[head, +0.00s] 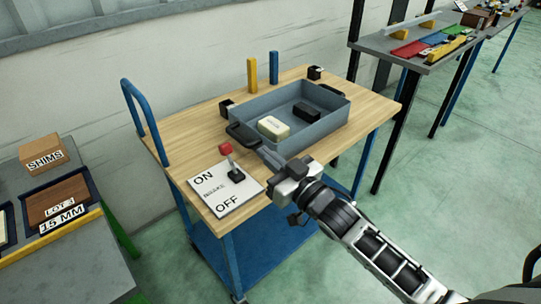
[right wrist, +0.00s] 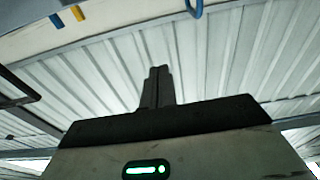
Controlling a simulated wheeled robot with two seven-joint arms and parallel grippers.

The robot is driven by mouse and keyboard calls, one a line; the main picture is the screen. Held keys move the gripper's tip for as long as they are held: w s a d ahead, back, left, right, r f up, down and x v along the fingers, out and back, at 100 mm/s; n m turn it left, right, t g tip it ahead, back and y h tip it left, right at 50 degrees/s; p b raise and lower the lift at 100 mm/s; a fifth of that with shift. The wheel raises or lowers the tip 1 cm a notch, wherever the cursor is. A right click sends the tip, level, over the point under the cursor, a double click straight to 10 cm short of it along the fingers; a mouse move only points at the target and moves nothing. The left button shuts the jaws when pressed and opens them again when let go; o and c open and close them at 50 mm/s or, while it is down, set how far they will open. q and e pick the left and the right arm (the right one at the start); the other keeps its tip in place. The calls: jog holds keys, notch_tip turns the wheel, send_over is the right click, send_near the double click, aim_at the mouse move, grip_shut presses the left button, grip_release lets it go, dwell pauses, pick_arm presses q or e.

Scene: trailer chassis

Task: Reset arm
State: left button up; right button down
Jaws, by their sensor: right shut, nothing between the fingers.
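My right gripper (head: 267,155) reaches in from the lower right over the front edge of the wooden-topped cart (head: 190,140). Its fingers are together and hold nothing. They point toward the near handle of the grey tray (head: 335,131); I cannot tell whether they touch it. In the right wrist view the closed fingers (right wrist: 156,88) point up toward a ribbed white wall or ceiling. A white ON/OFF brake plate (head: 225,190) with a small lever (head: 234,172) lies left of the gripper. My left gripper is not in view.
The tray holds a cream block (head: 273,128) and a black block (head: 304,112). A yellow post (head: 252,75) and a blue post (head: 273,68) stand behind the tray. Side tables flank the cart, with green floor between.

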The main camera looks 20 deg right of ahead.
jog(key=shift+s+r, duration=0.15)
jog(key=shift+s, duration=0.05)
dwell(0.4)
jog(key=s+a+f+g+h, duration=0.1)
jog(key=s+f+g, duration=0.3)
jog(key=s+f, duration=0.5)
jog(key=s+a+f+g+h, duration=0.1)
jog(key=s+a+f+g, duration=0.3)
jog(key=s+f, duration=0.6)
notch_tip(320, 180, down, 2)
jog(key=shift+s+a+f+m+h, duration=0.1)
jog(key=shift+s+a+m+h, duration=0.15)
jog(key=shift+m+h, duration=0.05)
